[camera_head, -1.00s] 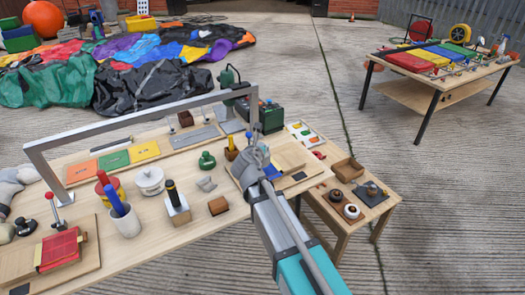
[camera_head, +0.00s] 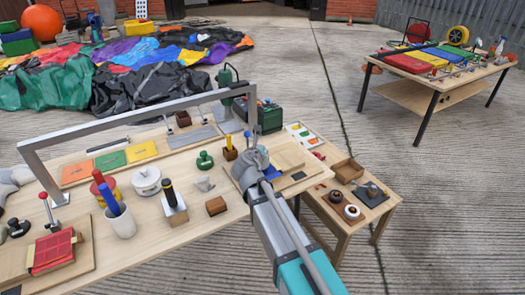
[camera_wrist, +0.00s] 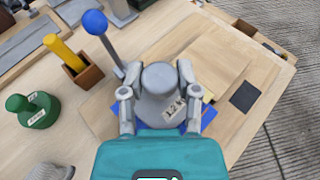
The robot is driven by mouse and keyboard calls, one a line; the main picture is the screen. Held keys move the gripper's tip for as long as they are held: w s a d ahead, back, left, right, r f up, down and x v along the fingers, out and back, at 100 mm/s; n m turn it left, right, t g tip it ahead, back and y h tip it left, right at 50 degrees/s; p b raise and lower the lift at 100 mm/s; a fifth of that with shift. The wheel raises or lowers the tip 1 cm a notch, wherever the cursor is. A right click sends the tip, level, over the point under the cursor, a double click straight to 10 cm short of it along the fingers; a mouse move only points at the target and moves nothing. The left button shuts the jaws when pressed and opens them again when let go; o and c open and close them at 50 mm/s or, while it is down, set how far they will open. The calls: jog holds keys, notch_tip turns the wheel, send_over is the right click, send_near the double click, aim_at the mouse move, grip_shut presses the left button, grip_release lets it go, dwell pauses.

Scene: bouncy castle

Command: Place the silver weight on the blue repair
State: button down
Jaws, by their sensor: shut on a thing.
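The silver weight (camera_wrist: 160,82) is a grey rounded piece with a label that seems to read "1.2 k", seen in the wrist view. My gripper (camera_wrist: 160,100) is shut on it, with one finger on each side. The blue repair (camera_wrist: 209,115) shows as blue corners at either side below the weight, on a pale wooden board; the weight hides its middle. I cannot tell whether the weight touches the blue. In the head view my gripper (camera_head: 250,163) covers most of the weight, and a bit of blue (camera_head: 272,172) shows beside it.
A blue-knobbed lever (camera_wrist: 95,22) stands close to the gripper's left. A green weight (camera_wrist: 38,110) and a wooden block holding a yellow stick (camera_wrist: 65,55) are farther left. A metal frame (camera_head: 130,117) spans the table. A side table (camera_head: 355,215) stands at right.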

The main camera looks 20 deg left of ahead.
jog(key=shift+f+b, duration=0.7)
jog(key=shift+f, duration=0.25)
jog(key=shift+f, duration=0.1)
jog(key=shift+c, duration=1.7)
grip_release()
jog(key=shift+s+r, duration=0.1)
jog(key=shift+r, duration=0.1)
jog(key=p+v, duration=0.4)
jog(key=v, duration=0.7)
jog(key=shift+s+r, duration=0.15)
jog(key=shift+s, duration=0.25)
